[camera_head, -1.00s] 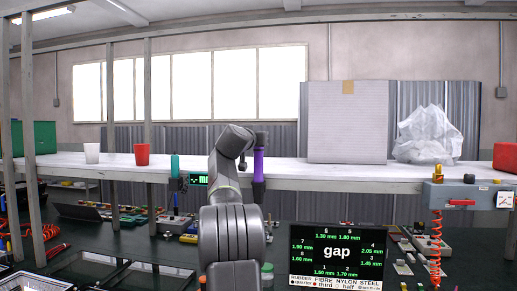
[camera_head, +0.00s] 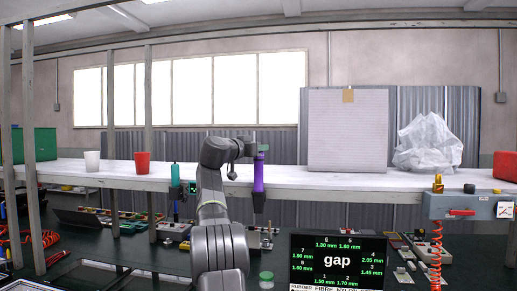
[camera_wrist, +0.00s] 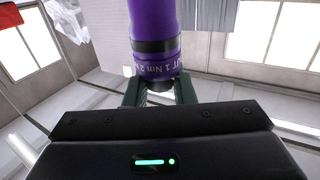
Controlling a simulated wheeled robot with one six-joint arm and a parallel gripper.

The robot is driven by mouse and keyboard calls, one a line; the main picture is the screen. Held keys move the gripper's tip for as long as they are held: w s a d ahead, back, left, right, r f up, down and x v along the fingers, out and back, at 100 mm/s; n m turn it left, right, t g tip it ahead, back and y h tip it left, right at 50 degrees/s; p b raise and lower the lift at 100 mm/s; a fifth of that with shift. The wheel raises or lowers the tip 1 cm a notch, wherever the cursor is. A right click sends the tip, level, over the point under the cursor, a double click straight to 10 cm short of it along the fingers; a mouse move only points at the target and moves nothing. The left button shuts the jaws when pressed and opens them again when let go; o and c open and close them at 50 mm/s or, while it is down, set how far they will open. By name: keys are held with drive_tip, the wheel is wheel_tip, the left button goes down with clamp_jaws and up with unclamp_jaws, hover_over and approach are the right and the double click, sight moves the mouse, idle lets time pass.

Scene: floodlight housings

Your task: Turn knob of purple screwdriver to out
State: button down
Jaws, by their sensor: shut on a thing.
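The purple screwdriver (camera_head: 258,174) hangs upright beside the front edge of the white shelf in the head view. My gripper (camera_head: 262,150) is at its top end. In the wrist view my gripper (camera_wrist: 160,92) has its greenish fingers shut on the screwdriver's dark end, and the purple body (camera_wrist: 153,30) extends away from it. A black band and a collar with white lettering, partly readable as "UT 1 Nm 2", sit near the fingers. The rest of the lettering is turned out of sight.
A teal screwdriver (camera_head: 175,177) hangs to the left. The white shelf (camera_head: 220,172) holds a red cup (camera_head: 142,162), a white cup (camera_head: 92,161) and a plastic bag (camera_head: 428,145). A grey box (camera_head: 460,206) hangs at right.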

drive_tip(key=c, duration=1.3)
unclamp_jaws()
drive_tip(key=shift+o, duration=0.2)
drive_tip(key=shift+s, duration=0.1)
drive_tip(key=shift+s+a+f+b, duration=0.1)
drive_tip(key=shift+s+a+b, duration=0.15)
drive_tip(key=shift+b, duration=0.1)
drive_tip(key=b+v, duration=0.5)
drive_tip(key=v, duration=0.8)
drive_tip(key=shift+w, duration=0.1)
